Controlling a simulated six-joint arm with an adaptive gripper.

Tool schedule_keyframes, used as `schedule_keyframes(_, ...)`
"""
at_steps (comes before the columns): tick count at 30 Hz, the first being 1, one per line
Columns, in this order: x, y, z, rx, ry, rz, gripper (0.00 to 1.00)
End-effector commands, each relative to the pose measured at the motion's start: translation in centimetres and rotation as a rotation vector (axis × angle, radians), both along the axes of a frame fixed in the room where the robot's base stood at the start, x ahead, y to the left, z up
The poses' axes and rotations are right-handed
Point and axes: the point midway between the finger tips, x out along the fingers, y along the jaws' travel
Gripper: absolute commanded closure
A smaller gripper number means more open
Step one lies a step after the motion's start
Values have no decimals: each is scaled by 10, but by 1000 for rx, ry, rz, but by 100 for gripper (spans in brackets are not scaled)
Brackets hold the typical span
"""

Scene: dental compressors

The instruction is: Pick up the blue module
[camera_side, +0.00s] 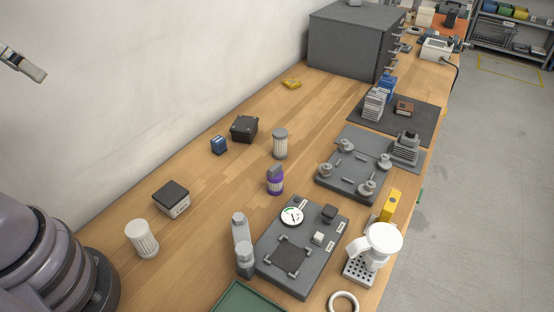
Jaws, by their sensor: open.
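The blue module (219,145) is a small blue block standing on the wooden bench, left of a black box. My gripper (36,72) shows at the far upper left of the picture, high in front of the white wall and well apart from the blue module. It is open, and nothing shows between its fingers. A larger blue part (386,88) also stands on the dark mat at the back, beside a grey finned part.
A black box (244,129) sits close to the right of the blue module. A grey-white cylinder (280,144), a purple-banded bottle (275,181) and a dark-topped box (171,198) stand around it. Bare bench lies in front of and behind the module.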

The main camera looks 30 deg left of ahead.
Motion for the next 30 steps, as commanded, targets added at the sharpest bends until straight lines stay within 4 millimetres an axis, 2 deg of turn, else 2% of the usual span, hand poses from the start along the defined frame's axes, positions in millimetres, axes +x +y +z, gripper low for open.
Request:
schedule_keyframes(4,14,2,4,42,48,-39,30)
schedule_keyframes(7,40,6,8,119,129,-111,30)
schedule_keyframes(11,90,11,6,259,270,-244,30)
schedule_keyframes(16,161,10,-15,449,454,-428,30)
schedule_keyframes(20,215,3,-47,595,592,-571,30)
schedule_keyframes(23,253,-5,-80,708,695,-680,30)
schedule_keyframes(26,287,-16,-119,823,797,-790,30)
schedule_keyframes(30,324,-33,-185,988,938,-940,30)
